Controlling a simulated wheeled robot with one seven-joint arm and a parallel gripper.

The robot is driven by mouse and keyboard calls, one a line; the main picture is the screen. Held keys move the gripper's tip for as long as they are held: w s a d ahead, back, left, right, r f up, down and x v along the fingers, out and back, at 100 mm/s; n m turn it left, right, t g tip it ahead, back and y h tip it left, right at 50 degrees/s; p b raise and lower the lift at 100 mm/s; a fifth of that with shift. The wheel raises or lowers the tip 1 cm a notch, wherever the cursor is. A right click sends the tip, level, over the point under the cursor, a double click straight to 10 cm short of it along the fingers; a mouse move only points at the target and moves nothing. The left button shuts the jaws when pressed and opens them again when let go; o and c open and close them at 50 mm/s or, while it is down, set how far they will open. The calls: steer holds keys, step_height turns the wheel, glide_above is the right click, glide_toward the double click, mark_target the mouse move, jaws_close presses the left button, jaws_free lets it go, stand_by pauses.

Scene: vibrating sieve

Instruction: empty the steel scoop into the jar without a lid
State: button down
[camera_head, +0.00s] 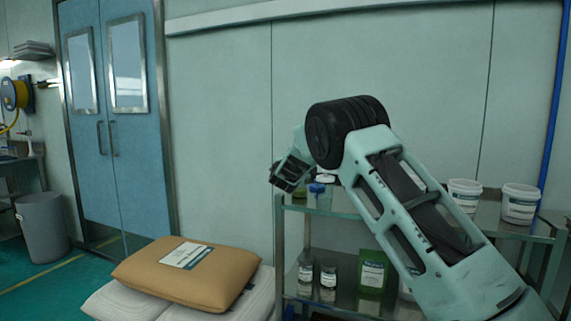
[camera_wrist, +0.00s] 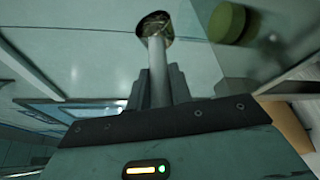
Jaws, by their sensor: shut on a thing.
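My gripper (camera_head: 290,174) is in the air at the left end of the steel shelf unit, just above its top. In the wrist view my gripper (camera_wrist: 160,74) is shut on the handle of the steel scoop (camera_wrist: 157,53). The scoop's round bowl is at the top of that view, with dark, mottled material showing in it. I cannot make out the scoop in the head view. A jar with a blue lid (camera_head: 317,194) stands on the top shelf close to my gripper. I cannot pick out a jar without a lid; my arm hides part of the shelf.
A round green lid (camera_wrist: 228,22) shows right of the scoop. White tubs (camera_head: 464,194) (camera_head: 520,203) stand at the shelf's right. Jars (camera_head: 328,276) and a green packet (camera_head: 373,271) are below. A brown sack (camera_head: 188,274) lies on white sacks at the left.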

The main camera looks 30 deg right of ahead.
steer(key=shift+w+a+r+n+g+p, duration=0.15)
steer(key=shift+r+n+g+p, duration=0.4)
steer(key=shift+p, duration=3.4)
steer(key=shift+w+a+r+n+g+p, duration=0.2)
steer(key=shift+n+p, duration=0.6)
steer(key=shift+p, duration=3.2)
steer(key=shift+w+a+r+n+g+p, duration=0.1)
steer(key=shift+r+n+g+p, duration=0.35)
steer(key=shift+p, duration=3.5)
steer(key=shift+w+a+r+n+g+h+p, duration=0.2)
steer(key=shift+r+n+g+p, duration=0.25)
steer(key=shift+r+n+p, duration=0.75)
steer(key=shift+w+a+r+n+g+h+p, duration=0.1)
steer(key=shift+w+r+n+g+h+p, duration=0.45)
steer(key=shift+p, duration=1.2)
steer(key=shift+s+a+r+n+g+h+p, duration=0.15)
steer(key=shift+r+n+g+p, duration=0.3)
steer(key=shift+r+p, duration=0.85)
steer(key=shift+f, duration=0.15)
